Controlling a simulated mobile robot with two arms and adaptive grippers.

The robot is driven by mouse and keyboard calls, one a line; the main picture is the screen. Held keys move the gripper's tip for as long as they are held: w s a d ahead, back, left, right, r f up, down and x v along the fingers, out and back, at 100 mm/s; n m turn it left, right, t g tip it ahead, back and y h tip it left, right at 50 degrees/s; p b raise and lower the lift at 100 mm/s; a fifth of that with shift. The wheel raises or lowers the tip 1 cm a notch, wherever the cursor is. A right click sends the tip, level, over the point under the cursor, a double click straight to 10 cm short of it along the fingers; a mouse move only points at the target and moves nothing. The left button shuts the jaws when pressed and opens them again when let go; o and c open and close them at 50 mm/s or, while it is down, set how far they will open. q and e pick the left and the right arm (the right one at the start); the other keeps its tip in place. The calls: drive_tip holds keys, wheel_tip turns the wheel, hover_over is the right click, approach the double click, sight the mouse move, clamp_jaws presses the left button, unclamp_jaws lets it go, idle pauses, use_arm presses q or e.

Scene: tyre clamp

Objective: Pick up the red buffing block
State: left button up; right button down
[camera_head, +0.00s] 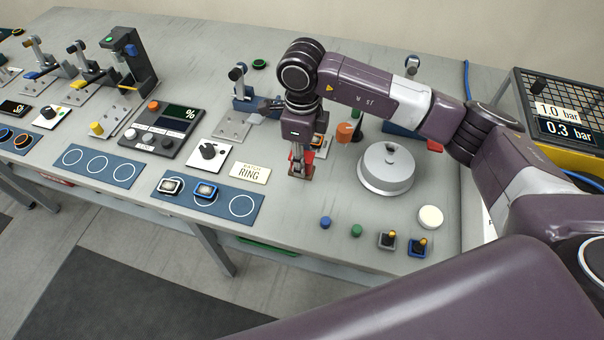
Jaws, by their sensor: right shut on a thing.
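My right gripper (300,162) points straight down over the middle of the bench, its jaws shut on the red buffing block (308,158). Red shows at the fingers, mostly covered by them. I cannot tell whether the block touches the bench top or is just above it. My left gripper is out of view.
A grey round lidded pot (386,168) stands right of the gripper, with an orange-topped item (345,132) between them. A "RING" sign (250,173) and a blue circle-marked mat (242,207) lie to the left. Small coloured buttons (326,222) and toggle switches (387,240) sit in front.

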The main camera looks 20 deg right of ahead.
wheel_tip(320, 180, up, 14)
drive_tip(key=b, duration=0.3)
drive_tip(key=shift+r, duration=0.1)
drive_tip(key=c, duration=2.3)
unclamp_jaws()
drive_tip(key=c, duration=0.3)
